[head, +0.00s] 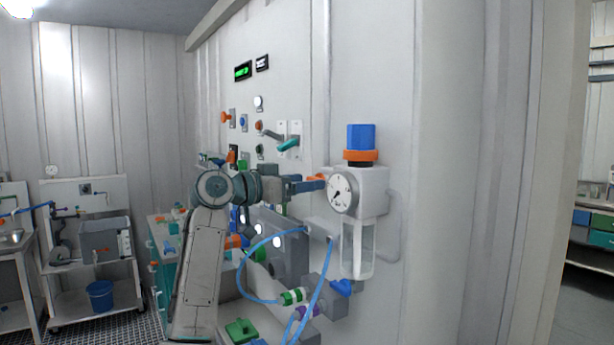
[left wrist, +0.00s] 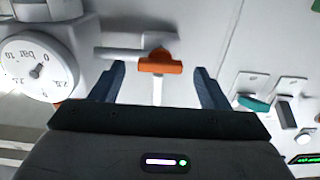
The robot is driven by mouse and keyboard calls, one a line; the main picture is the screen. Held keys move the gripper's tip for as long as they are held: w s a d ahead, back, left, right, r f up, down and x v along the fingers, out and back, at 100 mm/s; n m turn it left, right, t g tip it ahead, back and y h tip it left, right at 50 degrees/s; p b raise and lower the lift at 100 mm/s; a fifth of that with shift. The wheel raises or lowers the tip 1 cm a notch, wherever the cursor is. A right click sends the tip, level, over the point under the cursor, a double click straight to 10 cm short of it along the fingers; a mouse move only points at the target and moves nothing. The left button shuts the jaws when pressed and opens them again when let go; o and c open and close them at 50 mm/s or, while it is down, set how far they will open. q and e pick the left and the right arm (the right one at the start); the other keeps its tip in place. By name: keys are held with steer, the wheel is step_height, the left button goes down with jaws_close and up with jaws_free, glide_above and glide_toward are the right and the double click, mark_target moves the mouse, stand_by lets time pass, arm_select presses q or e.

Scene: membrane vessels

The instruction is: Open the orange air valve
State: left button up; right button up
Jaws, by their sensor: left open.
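The orange air valve handle (left wrist: 160,66) sits on a grey pipe fitting on the white wall in the left wrist view. It lies crosswise in that picture, between my left gripper's two fingers, with a gap on each side. In the head view a small part of the orange handle (head: 318,178) shows at my left gripper (head: 306,185), just left of the gauge. My left gripper (left wrist: 160,82) is open and empty, facing the wall. The fingers partly hide the valve in the head view. My right gripper is not in view.
A round pressure gauge (head: 342,192) on a regulator with a blue knob (head: 361,137) stands close to the right of the gripper. A teal lever (head: 289,144) is up and left. Blue hoses (head: 322,275) hang below. The wall further right is bare.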

arm_select(q)
steer(key=shift+x, duration=0.8)
steer(key=c, duration=1)
